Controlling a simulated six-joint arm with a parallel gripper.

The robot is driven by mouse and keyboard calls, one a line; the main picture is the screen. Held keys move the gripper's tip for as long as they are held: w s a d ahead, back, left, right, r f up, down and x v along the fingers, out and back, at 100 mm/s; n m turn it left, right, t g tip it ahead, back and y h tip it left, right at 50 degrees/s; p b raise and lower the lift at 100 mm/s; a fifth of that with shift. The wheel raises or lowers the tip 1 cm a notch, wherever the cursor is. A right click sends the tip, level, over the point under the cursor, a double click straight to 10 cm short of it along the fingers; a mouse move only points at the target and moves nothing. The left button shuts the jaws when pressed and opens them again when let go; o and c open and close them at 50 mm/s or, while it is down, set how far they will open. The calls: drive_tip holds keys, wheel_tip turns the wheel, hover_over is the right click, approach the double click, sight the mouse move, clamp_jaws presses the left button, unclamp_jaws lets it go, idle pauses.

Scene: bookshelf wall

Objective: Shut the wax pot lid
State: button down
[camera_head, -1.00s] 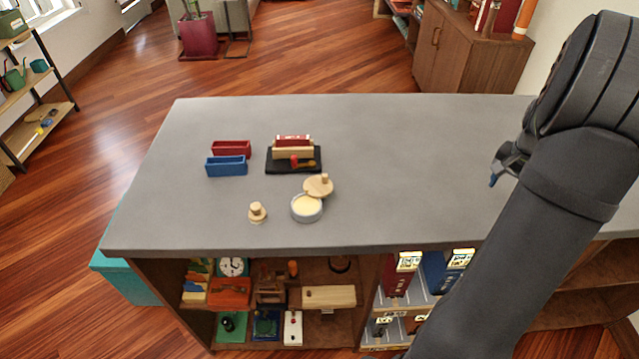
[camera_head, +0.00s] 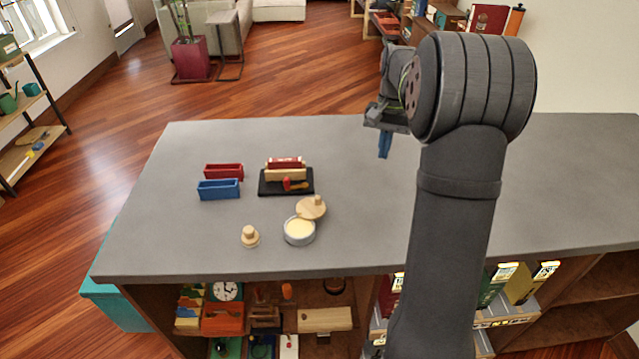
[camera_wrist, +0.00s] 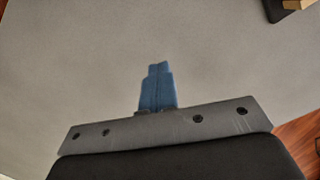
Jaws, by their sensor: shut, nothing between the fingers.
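The wax pot (camera_head: 299,231) is a small round grey pot with cream-coloured wax, near the front edge of the grey counter in the head view. Its round wooden lid (camera_head: 311,208) with a knob sits tilted to the pot's back right and leaves the wax showing. Whether it is hinged to the rim is too small to tell. My gripper (camera_head: 384,146) is above the counter, to the right of and behind the pot, apart from it. Its blue fingers (camera_wrist: 157,88) are shut and empty, over bare counter in the wrist view.
A wooden stamp-like piece (camera_head: 250,237) stands left of the pot. Behind are a red box (camera_head: 224,171), a blue box (camera_head: 218,190) and a black tray (camera_head: 265,188) holding blocks and small tools. The counter (camera_head: 350,155) is clear between the tray and my gripper.

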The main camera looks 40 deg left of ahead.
sight(311, 205)
drive_tip(key=s+a+r+n+h, duration=0.1)
drive_tip(key=s+a+r+n, duration=0.25)
drive_tip(key=s+a, duration=0.75)
drive_tip(key=shift+m+g, duration=0.35)
drive_tip(key=shift+g, duration=0.05)
drive_tip(key=x, duration=0.9)
drive_tip(key=shift+d+f, duration=0.15)
drive_tip(key=shift+f, duration=0.2)
drive_tip(key=shift+s+d+r, duration=0.1)
drive_tip(key=shift+s+d, duration=0.3)
drive_tip(key=shift+s, duration=0.2)
drive_tip(key=shift+s+d+r, duration=0.1)
drive_tip(key=shift+s+d, duration=0.35)
drive_tip(key=shift+s, duration=0.15)
drive_tip(key=shift+s+d, duration=0.25)
drive_tip(key=shift+s, duration=0.1)
drive_tip(key=shift+d, duration=0.1)
drive_tip(key=shift+d+m, duration=0.15)
drive_tip(key=shift+m, duration=0.25)
